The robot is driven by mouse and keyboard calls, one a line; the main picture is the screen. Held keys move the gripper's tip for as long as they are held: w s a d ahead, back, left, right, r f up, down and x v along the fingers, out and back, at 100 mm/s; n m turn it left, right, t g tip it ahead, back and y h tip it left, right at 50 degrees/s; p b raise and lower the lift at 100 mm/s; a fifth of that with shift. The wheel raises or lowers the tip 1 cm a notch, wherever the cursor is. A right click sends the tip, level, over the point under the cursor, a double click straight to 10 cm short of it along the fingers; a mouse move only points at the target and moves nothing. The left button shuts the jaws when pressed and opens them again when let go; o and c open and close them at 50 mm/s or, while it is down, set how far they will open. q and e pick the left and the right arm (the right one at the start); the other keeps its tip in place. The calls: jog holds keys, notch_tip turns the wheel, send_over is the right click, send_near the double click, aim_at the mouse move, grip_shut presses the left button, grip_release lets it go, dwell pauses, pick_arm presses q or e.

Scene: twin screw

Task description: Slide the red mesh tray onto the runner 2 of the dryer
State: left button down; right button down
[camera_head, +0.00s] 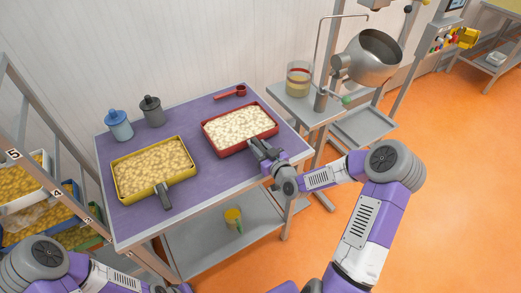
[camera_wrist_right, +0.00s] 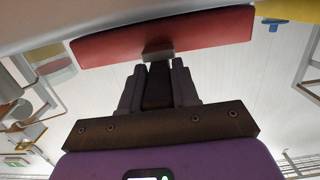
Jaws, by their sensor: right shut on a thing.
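The red mesh tray (camera_head: 234,151), filled with pale pieces, is at the right side of the purple-topped table (camera_head: 200,190). It also shows as a red wall across the top of the right wrist view (camera_wrist_right: 210,31). My right gripper (camera_head: 261,149) is shut on the tray's handle at its near side; its fingers (camera_wrist_right: 158,82) show below the red wall in the wrist view. The dryer (camera_head: 75,165) is a grey rack at the left with number labels; 5 and 4 are readable, a lower one is too small. My left arm shows at the bottom left, its gripper out of view.
A yellow tray (camera_head: 121,196) with a dark handle sits left of the red one. Several filled trays occupy the dryer. A steel pan machine (camera_head: 375,58) stands at the right.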

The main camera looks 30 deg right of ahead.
jog(key=shift+r, duration=0.2)
jog(key=s+d+p, duration=0.2)
jog(key=s+p, duration=1)
jog(key=s, duration=1.3)
dwell(0.5)
